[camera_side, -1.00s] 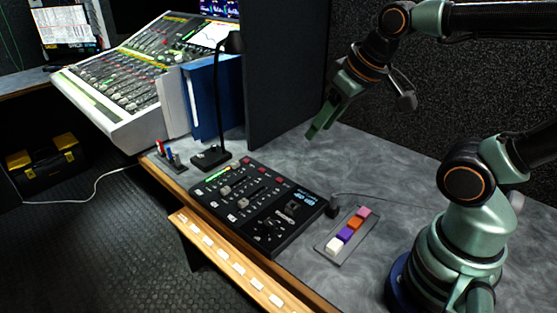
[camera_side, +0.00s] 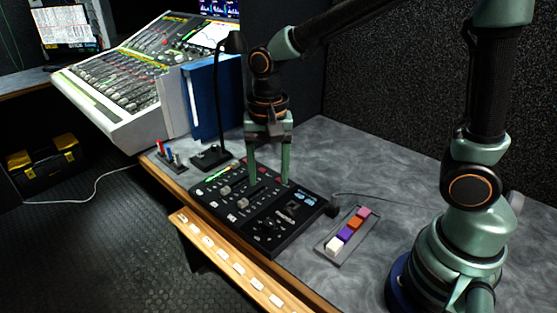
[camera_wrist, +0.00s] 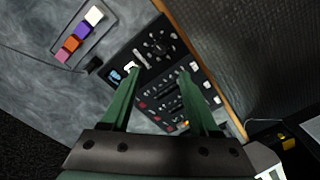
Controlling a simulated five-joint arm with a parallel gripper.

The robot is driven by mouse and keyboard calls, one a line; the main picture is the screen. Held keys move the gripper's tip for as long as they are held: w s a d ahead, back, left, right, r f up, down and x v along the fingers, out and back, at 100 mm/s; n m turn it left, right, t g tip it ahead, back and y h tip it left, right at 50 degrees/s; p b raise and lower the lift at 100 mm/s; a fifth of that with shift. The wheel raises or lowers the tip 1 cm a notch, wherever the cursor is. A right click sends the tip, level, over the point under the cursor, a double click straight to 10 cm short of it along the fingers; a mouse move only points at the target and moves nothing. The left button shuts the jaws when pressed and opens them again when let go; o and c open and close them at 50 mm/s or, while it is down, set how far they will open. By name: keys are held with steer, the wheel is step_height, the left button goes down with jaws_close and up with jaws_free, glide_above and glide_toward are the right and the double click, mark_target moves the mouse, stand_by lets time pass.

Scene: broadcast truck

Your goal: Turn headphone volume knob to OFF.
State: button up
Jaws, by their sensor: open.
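The black control panel (camera_side: 283,238) lies on the grey desk, with sliders, red buttons, a small blue display and small dark knobs (camera_side: 268,224). It also shows in the wrist view (camera_wrist: 150,62). Which control is the headphone volume knob cannot be told; no label is readable. My gripper (camera_side: 268,182) points down over the far part of the panel, its two green fingers apart and nothing between them. In the wrist view the fingers (camera_wrist: 157,85) reach over the panel, spread to both sides of its middle. Whether the fingertips touch the panel cannot be told.
A tray of coloured blocks (camera_side: 346,236) sits right of the panel. The desk's wooden edge (camera_side: 300,290) runs in front. Grey desk behind the panel is clear.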

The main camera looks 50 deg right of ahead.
mark_target(269, 222)
step_height(269, 222, down, 12)
steer(key=shift+a+f, duration=0.1)
steer(key=shift+f, duration=0.15)
stand_by(0.4)
jaws_close()
